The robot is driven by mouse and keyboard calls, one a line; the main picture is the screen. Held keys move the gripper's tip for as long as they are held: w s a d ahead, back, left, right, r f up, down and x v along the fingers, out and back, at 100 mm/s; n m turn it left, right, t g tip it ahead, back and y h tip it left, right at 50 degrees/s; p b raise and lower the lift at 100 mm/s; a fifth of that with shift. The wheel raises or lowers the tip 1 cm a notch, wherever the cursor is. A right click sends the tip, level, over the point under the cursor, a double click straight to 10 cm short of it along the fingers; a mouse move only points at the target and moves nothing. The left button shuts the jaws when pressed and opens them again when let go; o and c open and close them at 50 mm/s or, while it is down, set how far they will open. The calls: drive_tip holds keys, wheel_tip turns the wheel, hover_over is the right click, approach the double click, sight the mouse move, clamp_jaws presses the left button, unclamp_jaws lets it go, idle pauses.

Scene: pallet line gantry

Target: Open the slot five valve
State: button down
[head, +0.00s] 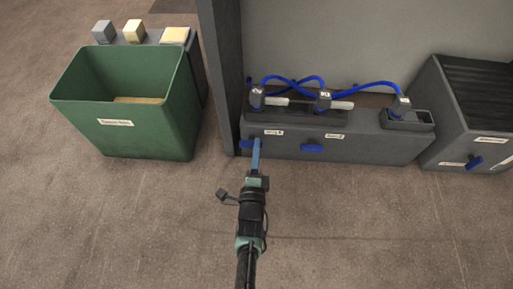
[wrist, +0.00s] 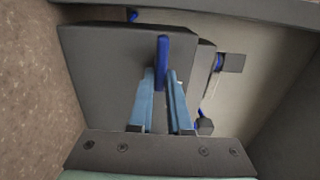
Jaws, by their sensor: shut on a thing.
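A long grey manifold box (head: 380,148) stands low against the back wall. Its front face has two blue valve handles. The left handle (head: 246,144) is under a small white label (head: 274,132) whose text is too small to read surely. My gripper (head: 257,143) reaches this left handle and partly covers it. In the wrist view, the blue handle (wrist: 163,52) stands upright in the picture between the light blue fingers of my gripper (wrist: 162,75), which are shut on it. The right handle (head: 312,148) lies level under another label (head: 336,136), apart from my gripper.
A dark upright post (head: 222,75) stands just left of the box. A green bin (head: 125,128) stands farther left, before a shelf with blocks. Blue hoses (head: 295,80) loop over the box. A grey unit (head: 470,125) with a blue handle (head: 474,163) stands right. The front floor is clear.

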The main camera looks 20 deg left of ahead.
drive_tip(key=shift+s, duration=0.1)
drive_tip(key=c, duration=0.9)
unclamp_jaws()
drive_tip(key=shift+o, duration=0.2)
drive_tip(key=p+v, duration=0.6)
drive_tip(key=v, duration=0.7)
